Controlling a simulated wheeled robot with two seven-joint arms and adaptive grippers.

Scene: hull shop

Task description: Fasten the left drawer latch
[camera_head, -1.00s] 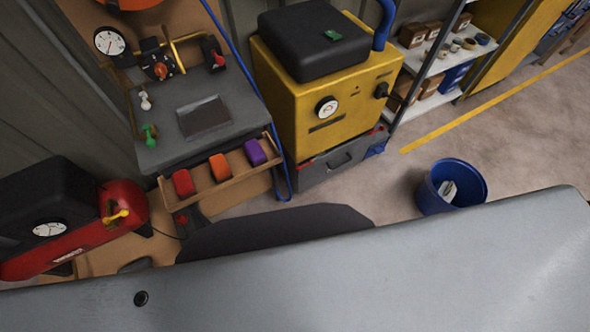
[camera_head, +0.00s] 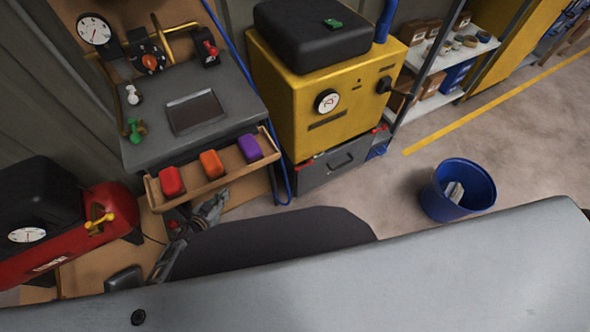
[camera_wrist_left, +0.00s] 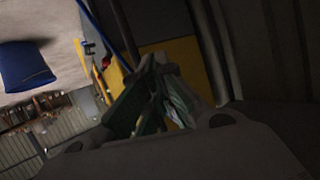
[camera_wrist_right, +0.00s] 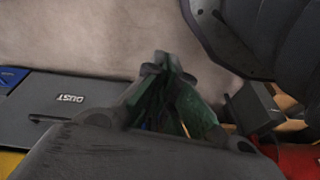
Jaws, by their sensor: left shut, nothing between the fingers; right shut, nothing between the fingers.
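The grey drawer (camera_head: 315,178) sits under the yellow cabinet (camera_head: 360,118), with a dark handle on its front. Its front, marked DUST, shows upside down in the right wrist view (camera_wrist_right: 95,108). My right gripper (camera_wrist_right: 160,65) is shut and empty, out of the head view.
A wooden shelf (camera_head: 195,188) with red, orange and purple bins lies just above my left gripper. A blue bucket (camera_head: 478,180) stands on the floor at right. A red compressor (camera_head: 70,248) is at left. Open floor lies right of the drawer.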

